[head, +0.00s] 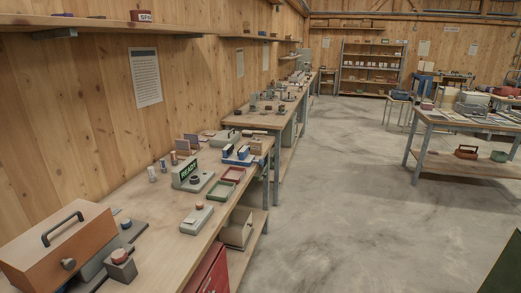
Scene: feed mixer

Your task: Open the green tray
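A small shallow green tray (221,190) lies on the wooden workbench (150,210) along the left wall, near its right edge. Its rim shows and its top looks uncovered; I cannot make out a lid or any contents. A red tray (232,174) sits just behind it. My gripper is not in view.
An orange box with a black handle (60,244) stands at the near left. A READY sign (187,171), a small grey device (197,219) and blue-and-white blocks (240,155) are around the tray. Concrete floor (340,190) is clear between the benches and the right table (450,124).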

